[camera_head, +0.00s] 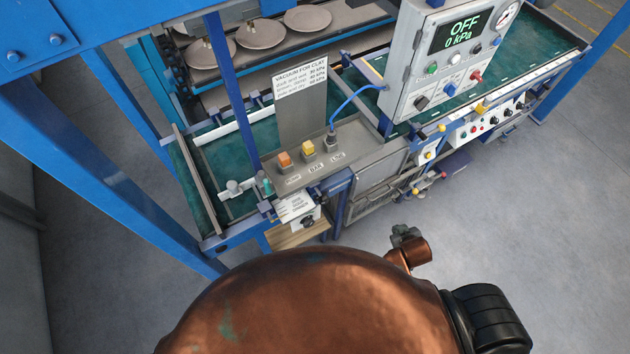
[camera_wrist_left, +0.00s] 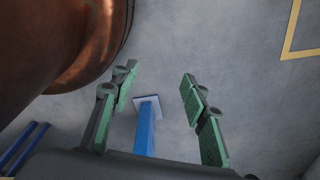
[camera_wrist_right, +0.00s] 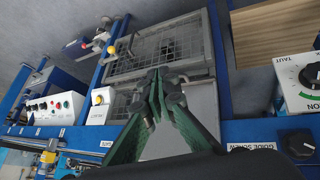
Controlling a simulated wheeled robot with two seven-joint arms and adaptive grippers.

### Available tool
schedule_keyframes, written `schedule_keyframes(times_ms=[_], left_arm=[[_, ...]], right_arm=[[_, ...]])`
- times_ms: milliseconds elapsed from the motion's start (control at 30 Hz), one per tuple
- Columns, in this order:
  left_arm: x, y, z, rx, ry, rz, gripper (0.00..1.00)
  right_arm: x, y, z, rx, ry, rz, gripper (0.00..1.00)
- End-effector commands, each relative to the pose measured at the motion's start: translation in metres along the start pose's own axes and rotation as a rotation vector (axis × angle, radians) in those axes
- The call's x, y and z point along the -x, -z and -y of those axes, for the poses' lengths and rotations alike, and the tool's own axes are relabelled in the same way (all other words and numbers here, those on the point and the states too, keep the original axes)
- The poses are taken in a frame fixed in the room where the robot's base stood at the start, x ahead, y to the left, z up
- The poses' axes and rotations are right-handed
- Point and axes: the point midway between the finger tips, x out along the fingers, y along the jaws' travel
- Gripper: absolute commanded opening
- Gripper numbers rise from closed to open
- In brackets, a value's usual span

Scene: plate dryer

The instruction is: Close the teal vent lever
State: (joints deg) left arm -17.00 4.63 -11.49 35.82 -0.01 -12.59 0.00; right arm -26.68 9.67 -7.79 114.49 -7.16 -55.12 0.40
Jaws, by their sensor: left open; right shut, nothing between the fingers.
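In the head view a small teal upright piece (camera_head: 267,186) stands at the left front corner of the machine, beside a blue post. It looks like the vent lever, but it is too small to tell its exact position. My right gripper (camera_head: 403,234) is in front of the machine, well to the right of the teal piece and apart from it. In the right wrist view its fingers (camera_wrist_right: 160,80) are shut and empty before a mesh door (camera_wrist_right: 155,50). My left gripper (camera_wrist_left: 158,88) is open and empty above the floor, outside the head view.
A gauge box (camera_head: 455,50) reads OFF, 0 kPa. A dial marked TAUT (camera_wrist_right: 300,80) and a guide screw knob (camera_wrist_right: 300,145) are nearby. Grey floor in front is clear.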

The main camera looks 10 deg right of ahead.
Motion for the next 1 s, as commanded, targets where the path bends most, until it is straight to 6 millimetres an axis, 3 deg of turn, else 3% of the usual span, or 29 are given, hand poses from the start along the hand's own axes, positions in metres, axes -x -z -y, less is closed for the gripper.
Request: schedule_keyframes(times_ms=[100, 300, 500, 633, 767, 867, 1000], left_arm=[[0.001, 0.013, 0.001, -0.003, 0.001, -0.017, 0.41], [0.003, 0.005, 0.001, -0.001, 0.001, -0.005, 0.41], [0.004, -0.014, -0.001, 0.004, -0.001, 0.018, 0.41], [0.004, -0.016, -0.001, 0.004, -0.001, 0.021, 0.41], [0.004, -0.013, -0.001, 0.004, -0.001, 0.018, 0.41], [0.004, -0.009, 0.000, 0.003, 0.000, 0.012, 0.41], [0.003, -0.002, 0.000, 0.002, 0.000, 0.003, 0.41]], right_arm=[[0.036, 0.032, -0.016, -0.001, -0.027, -0.050, 0.00], [0.093, 0.095, -0.047, 0.026, -0.102, -0.195, 0.00], [0.131, 0.173, -0.073, 0.125, -0.204, -0.437, 0.00], [0.150, 0.217, -0.078, 0.208, -0.254, -0.593, 0.00], [0.172, 0.263, -0.074, 0.318, -0.296, -0.768, 0.00], [0.196, 0.300, -0.059, 0.442, -0.320, -0.936, 0.00], [0.239, 0.344, -0.013, 0.694, -0.319, -1.221, 0.00]])
